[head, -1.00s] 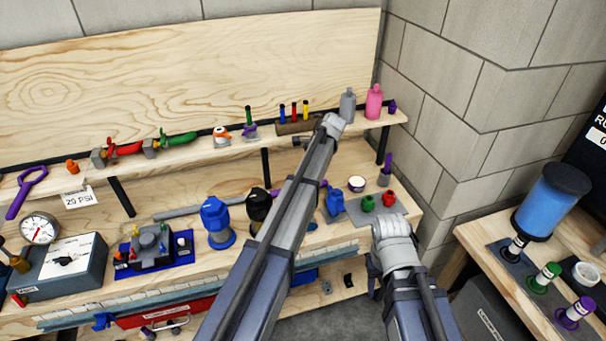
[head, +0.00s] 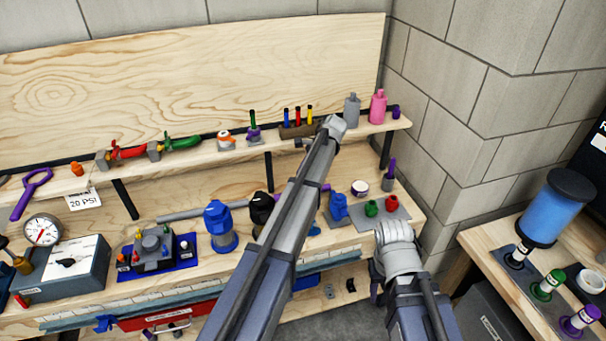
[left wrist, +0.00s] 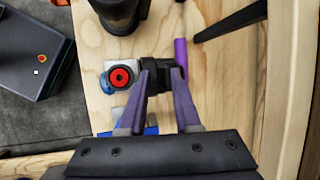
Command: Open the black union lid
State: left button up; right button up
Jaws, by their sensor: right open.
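In the left wrist view, a small black union lid (left wrist: 160,74) sits between the two purple fingers of my left gripper (left wrist: 161,82). The fingers flank it closely; whether they press on it I cannot tell. A pale grey block with a red disc (left wrist: 121,77) is just left of the lid. In the head view, my left arm hides the lid and my left gripper. My right gripper (head: 376,288) is partly hidden beneath my right arm, in front of the bench's right end. It is open and away from the lid.
In the left wrist view, a purple cylinder (left wrist: 181,57) lies right of the lid, near a dark shelf bracket (left wrist: 230,20). A blue fitting (head: 338,206) and green and red fittings stand farther right.

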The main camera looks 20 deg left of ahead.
pick_arm(q)
jog(key=shift+o, duration=0.2)
jog(key=shift+r, duration=0.1)
pick_arm(e)
jog(key=shift+r, duration=0.1)
pick_arm(q)
jog(key=p+v, duration=0.7)
jog(key=shift+d+r, duration=0.2)
jog(key=shift+r, duration=0.1)
pick_arm(e)
notch_tip(320, 180, up, 7)
pick_arm(q)
jog(key=shift+c, duration=0.2)
